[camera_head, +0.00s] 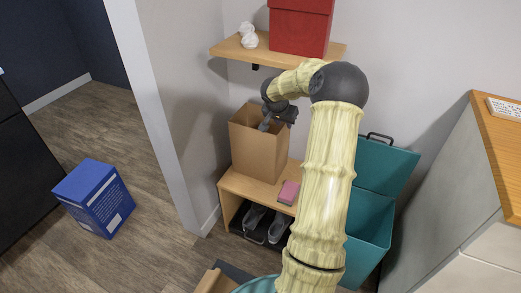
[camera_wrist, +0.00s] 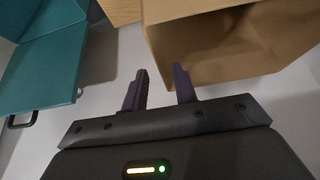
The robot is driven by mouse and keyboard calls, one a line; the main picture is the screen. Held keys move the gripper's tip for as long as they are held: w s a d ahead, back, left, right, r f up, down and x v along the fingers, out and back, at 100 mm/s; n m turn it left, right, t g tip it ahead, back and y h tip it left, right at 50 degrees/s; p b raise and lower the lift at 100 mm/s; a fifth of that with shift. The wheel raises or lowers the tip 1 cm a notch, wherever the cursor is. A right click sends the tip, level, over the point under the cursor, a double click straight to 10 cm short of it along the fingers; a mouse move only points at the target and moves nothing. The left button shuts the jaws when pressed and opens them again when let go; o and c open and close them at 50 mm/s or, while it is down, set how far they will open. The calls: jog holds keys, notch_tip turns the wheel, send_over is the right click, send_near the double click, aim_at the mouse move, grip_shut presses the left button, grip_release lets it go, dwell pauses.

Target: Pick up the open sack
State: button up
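The open sack (camera_head: 254,152) is a tall brown paper bag standing upright on the wooden bench, its mouth facing up. My gripper (camera_head: 266,124) is at the top of the sack, reaching down by its rim. In the wrist view, the sack (camera_wrist: 165,45) fills the upper right with its mouth showing. My gripper (camera_wrist: 160,72) is open there, its two dark fingers apart. The right finger overlaps the sack's near edge and the left finger is outside it. I cannot tell whether either finger touches the paper.
The bench (camera_head: 232,184) also holds a pink item (camera_head: 289,192), with shoes (camera_head: 254,217) below. A shelf (camera_head: 225,49) with a red box (camera_head: 300,28) is above. A teal bin (camera_head: 370,225) stands at right. A blue box (camera_head: 95,198) is on the floor at left.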

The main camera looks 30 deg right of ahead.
jog(key=b+x, duration=0.1)
jog(key=x, duration=0.4)
jog(key=shift+w+d+f, duration=0.15)
jog(key=shift+f, duration=0.2)
grip_shut()
